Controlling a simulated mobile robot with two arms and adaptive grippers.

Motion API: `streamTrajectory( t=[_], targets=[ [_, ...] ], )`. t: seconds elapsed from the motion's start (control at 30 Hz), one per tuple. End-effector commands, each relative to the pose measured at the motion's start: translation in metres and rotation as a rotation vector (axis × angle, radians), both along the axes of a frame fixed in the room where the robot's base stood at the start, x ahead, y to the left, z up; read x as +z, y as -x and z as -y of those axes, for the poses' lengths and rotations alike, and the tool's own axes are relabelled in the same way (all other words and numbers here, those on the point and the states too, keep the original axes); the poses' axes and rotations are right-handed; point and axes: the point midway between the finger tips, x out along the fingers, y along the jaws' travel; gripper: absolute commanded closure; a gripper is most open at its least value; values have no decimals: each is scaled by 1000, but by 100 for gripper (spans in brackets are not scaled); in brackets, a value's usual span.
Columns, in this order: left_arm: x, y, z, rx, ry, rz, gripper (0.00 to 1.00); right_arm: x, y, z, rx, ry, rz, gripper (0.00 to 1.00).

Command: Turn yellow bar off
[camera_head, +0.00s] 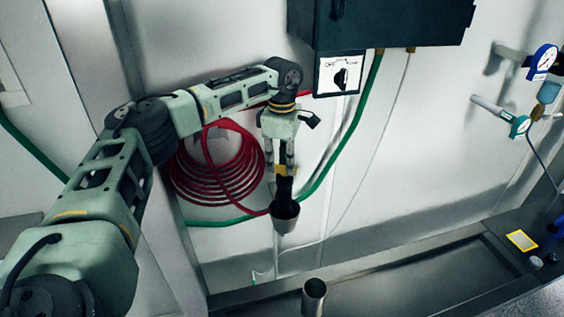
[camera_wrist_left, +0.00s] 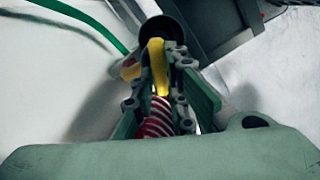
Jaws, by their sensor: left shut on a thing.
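The yellow bar (camera_head: 280,170) shows at the fingertips of my left gripper (camera_head: 282,164), in front of the back wall. My left gripper points down and is shut on the bar. My right gripper is not in view.
A coiled red hose (camera_head: 215,180) hangs behind my left arm. A dark control box (camera_head: 385,22) with a switch plate (camera_head: 338,75) is above right. A green hose (camera_head: 350,135) runs close by. A metal cylinder (camera_head: 314,296) stands below, beside a dark trough (camera_head: 430,275).

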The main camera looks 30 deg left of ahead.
Motion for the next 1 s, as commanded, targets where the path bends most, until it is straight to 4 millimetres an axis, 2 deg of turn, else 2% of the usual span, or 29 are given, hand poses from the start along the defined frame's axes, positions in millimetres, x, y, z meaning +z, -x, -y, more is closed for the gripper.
streamTrajectory(
  t=[0.57,0.6,0.8,1.0],
  targets=[
    [1,-1,0,0,1,3,100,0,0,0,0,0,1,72],
    [1,-1,0,0,1,3,85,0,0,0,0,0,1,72],
    [1,0,0,-1,1,1,68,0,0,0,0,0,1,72],
    [0,0,0,-1,1,0,68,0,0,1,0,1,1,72]
  ],
)
